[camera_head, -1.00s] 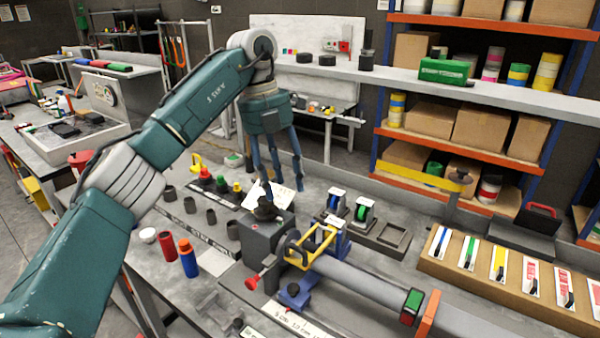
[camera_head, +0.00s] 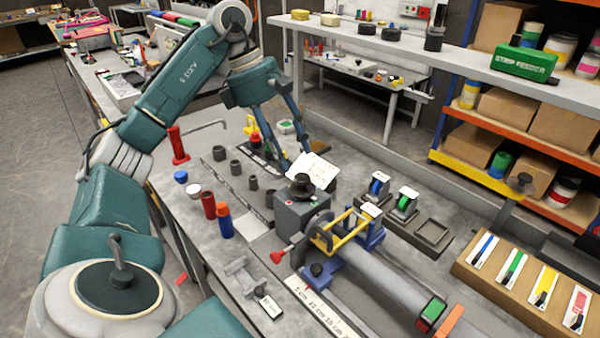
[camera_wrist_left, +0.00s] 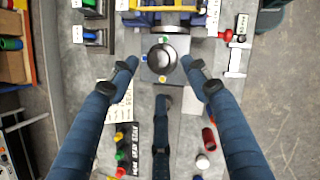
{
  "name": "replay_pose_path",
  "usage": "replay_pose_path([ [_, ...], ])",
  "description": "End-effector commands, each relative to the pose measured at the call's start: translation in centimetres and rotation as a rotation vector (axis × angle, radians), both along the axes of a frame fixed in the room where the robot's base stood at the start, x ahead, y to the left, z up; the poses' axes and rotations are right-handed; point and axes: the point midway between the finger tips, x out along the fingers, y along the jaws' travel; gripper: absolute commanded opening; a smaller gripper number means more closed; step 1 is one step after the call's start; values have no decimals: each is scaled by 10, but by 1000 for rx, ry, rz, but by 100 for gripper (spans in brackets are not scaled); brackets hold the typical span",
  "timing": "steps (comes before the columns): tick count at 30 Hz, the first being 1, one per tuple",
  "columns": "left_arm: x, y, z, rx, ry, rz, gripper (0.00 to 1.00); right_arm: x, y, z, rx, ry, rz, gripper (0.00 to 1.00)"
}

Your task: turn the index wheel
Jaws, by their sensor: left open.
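The index wheel (camera_head: 302,187) appears to be the black round knob on top of a grey box (camera_head: 297,214). In the left wrist view the wheel (camera_wrist_left: 162,58) shows from above, with small coloured marks on the box around it. My left gripper (camera_head: 297,158) is open, fingers pointing down, above and behind the wheel in the head view. In the left wrist view two fingertips (camera_wrist_left: 159,63) stand apart on either side of the wheel, and a third finger is below it. I see no contact. My right gripper is not in view.
A yellow handle frame (camera_head: 345,228) and a long grey tube (camera_head: 385,275) adjoin the box at right. A white sheet (camera_head: 313,170) lies behind the wheel. Red (camera_head: 208,205) and blue (camera_head: 224,222) cylinders stand at left. Several dark cups stand in a row behind them.

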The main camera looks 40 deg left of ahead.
Motion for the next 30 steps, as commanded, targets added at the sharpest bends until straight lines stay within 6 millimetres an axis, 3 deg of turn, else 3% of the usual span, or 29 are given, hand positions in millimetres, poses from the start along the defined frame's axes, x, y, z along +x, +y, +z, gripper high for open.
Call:
replay_pose_path([
  [3,3,-8,-22,0,4,0,48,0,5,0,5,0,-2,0],
  [9,9,-17,-45,0,0,1,48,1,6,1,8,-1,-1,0],
  [21,11,-20,-52,-1,-2,2,48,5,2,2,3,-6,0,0],
  [28,11,-20,-52,-1,-1,1,4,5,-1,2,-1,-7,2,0],
  [30,11,-20,-52,-1,-1,1,2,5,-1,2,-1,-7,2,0],
])
